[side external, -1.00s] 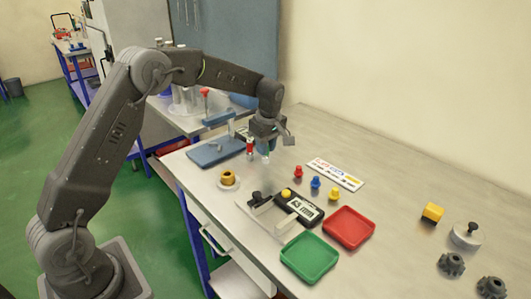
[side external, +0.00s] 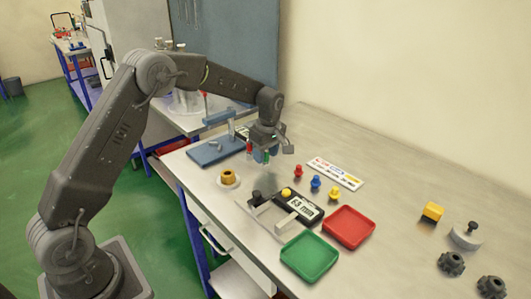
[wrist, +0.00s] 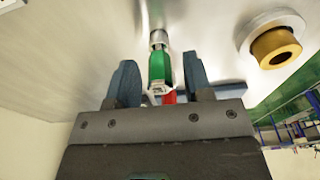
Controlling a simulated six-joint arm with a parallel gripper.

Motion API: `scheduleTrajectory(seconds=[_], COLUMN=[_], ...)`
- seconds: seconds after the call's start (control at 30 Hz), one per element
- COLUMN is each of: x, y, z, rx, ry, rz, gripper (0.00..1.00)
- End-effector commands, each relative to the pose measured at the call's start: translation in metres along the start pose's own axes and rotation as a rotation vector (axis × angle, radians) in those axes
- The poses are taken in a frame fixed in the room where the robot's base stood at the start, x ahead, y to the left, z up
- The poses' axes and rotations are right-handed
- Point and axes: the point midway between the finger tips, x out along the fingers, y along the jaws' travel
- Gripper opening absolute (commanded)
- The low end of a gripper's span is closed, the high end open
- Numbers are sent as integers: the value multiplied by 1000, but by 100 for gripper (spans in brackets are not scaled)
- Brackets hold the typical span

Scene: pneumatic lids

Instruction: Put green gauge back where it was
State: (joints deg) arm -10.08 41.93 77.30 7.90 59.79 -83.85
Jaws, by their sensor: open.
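The green gauge (wrist: 160,68) shows in the wrist view as a green body with a metal tip, a pale end and a small red part (wrist: 169,97) close to my gripper. My gripper (wrist: 160,78) is open, with one finger on each side of the green body and a visible gap on both sides. In the side external view my gripper (side external: 262,153) is low over the back part of the bench. Only a bit of green (side external: 267,157) shows under it, beside a red piece (side external: 249,149). What the gauge rests on is hidden there.
A brass ring on a white base (side external: 228,178) stands to the left. A black display block (side external: 300,206), several coloured pegs (side external: 315,183), a green tray (side external: 310,275) and a red tray (side external: 348,243) are in front. A blue plate (side external: 213,153) lies behind.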

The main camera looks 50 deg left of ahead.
Motion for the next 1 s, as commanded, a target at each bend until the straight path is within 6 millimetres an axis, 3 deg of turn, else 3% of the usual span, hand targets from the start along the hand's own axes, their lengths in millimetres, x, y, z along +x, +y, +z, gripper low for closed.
scheduleTrajectory(seconds=[0.23,0.7,1.0], x=[-17,-108,-125], y=[1,0,0], z=[0,0,0], rx=[0,1,3], ry=[0,0,0], rz=[4,3,2], gripper=[46,46,46])
